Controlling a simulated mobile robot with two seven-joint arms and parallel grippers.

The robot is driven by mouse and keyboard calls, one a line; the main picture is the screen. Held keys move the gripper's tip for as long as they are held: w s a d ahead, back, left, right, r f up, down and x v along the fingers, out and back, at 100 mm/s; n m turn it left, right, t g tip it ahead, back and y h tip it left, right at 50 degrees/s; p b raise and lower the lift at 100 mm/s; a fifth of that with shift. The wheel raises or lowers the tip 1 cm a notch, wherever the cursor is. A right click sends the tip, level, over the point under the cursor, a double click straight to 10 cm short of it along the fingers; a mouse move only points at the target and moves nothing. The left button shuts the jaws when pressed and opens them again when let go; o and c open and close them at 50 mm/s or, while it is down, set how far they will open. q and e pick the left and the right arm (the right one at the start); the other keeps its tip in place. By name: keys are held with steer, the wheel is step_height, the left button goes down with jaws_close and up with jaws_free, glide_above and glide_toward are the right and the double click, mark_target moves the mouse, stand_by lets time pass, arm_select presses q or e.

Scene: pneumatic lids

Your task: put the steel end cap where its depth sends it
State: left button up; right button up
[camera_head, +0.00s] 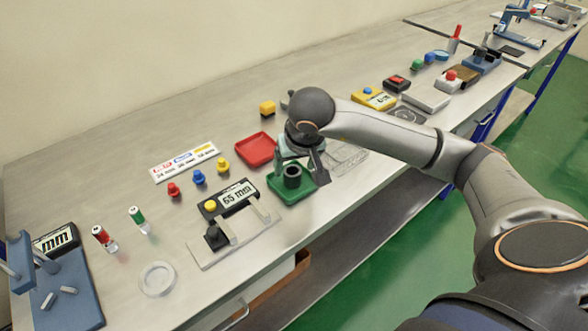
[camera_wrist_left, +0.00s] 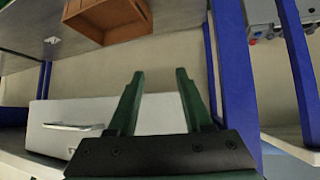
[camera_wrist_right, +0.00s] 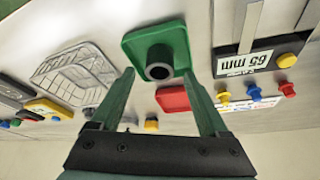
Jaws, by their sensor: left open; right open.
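A dark grey, hollow cylindrical cap (camera_head: 292,177), likely the steel end cap, stands upright in the green tray (camera_head: 275,193); in the right wrist view the cap (camera_wrist_right: 159,62) shows its round opening. My right gripper (camera_head: 300,169) is open and empty over the green tray, its fingers near the cap but not closed on it. A gauge with a display reading 65 mm (camera_head: 237,196) lies left of the tray. A card (camera_head: 184,161) carries red, blue and yellow labels with mm values. My left gripper (camera_wrist_left: 158,78) is open and empty, below the bench.
A red tray (camera_head: 255,150) lies behind the green one. Red (camera_head: 173,189), blue (camera_head: 198,177) and yellow (camera_head: 222,165) knobs stand below the card. A wire basket (camera_head: 347,156) is right of the green tray. A white drawer (camera_wrist_left: 62,128) and brown box (camera_wrist_left: 105,22) face my left gripper.

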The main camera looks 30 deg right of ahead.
steer(key=v, duration=0.9)
steer(key=shift+r, duration=0.25)
steer(key=shift+s, duration=0.15)
